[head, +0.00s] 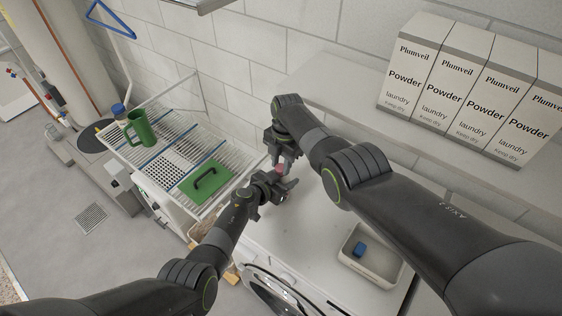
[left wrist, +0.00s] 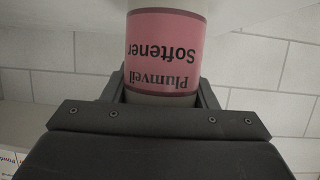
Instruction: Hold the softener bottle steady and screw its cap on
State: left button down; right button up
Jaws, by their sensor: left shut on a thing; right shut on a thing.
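The softener bottle shows in the left wrist view as a pink label (left wrist: 163,50) reading "Plumveil Softener", upside down in that picture, on a pale body. My left gripper (head: 281,184) is shut around it above the white machine top; in the left wrist view, dark jaws flank the bottle. In the head view only a small pink patch (head: 280,169) shows between the two grippers. My right gripper (head: 283,161) comes from above, directly over the bottle, and is shut at its top. The cap is hidden in its jaws, so its seating cannot be seen.
A pale tray (head: 377,275) with a blue block (head: 360,249) sits right on the machine top (head: 300,225). A wire rack (head: 150,117) at left holds a green mug (head: 139,128) and a green lidded item (head: 205,182). Powder boxes (head: 450,88) stand on the ledge behind.

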jog(key=m, duration=0.3)
jog(key=o, duration=0.9)
jog(key=shift+r, duration=2.25)
jog(key=n, duration=0.2)
jog(key=r+n, duration=0.1)
jog(key=n, duration=0.1)
jog(key=shift+a+r+t, duration=0.1)
jog(key=shift+r+t, duration=0.1)
jog(key=shift+t, duration=0.1)
jog(key=n, duration=0.1)
jog(key=r+n, duration=0.1)
jog(key=n, duration=0.1)
jog(key=n+h, duration=0.1)
jog(key=n, duration=0.1)
jog(key=shift+s+r, duration=0.1)
jog(key=shift+r, duration=0.25)
